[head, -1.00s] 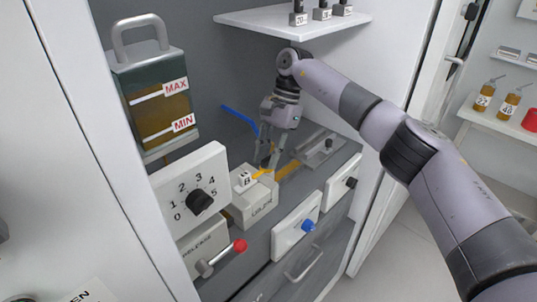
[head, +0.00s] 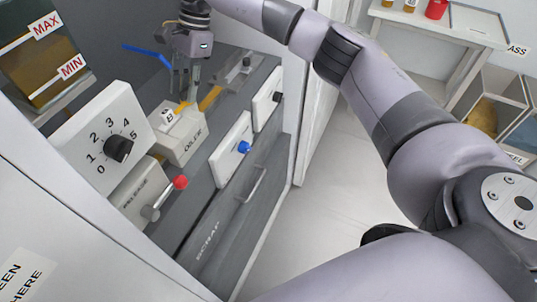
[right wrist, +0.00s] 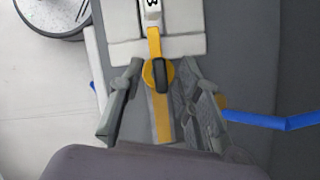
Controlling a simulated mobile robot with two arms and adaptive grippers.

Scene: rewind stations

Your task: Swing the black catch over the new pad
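My right gripper (head: 183,95) points down behind the white box labelled OILER (head: 181,140). In the right wrist view the fingers of the right gripper (right wrist: 162,68) are apart, on either side of a dark oval piece (right wrist: 161,76). This piece sits on a round yellow part and may be the black catch; contact with the fingers is not clear. A yellow strip (right wrist: 161,115) runs under it. A small white numbered block (head: 169,116) stands on the box beside the fingers. I cannot single out the new pad. My left gripper is out of view.
A dial panel (head: 103,125) and a red-tipped lever (head: 180,182) stand in front to the left. A blue knob (head: 244,147) and a black knob (head: 277,97) are on the white front panels. A blue arm (head: 146,53) sticks out behind.

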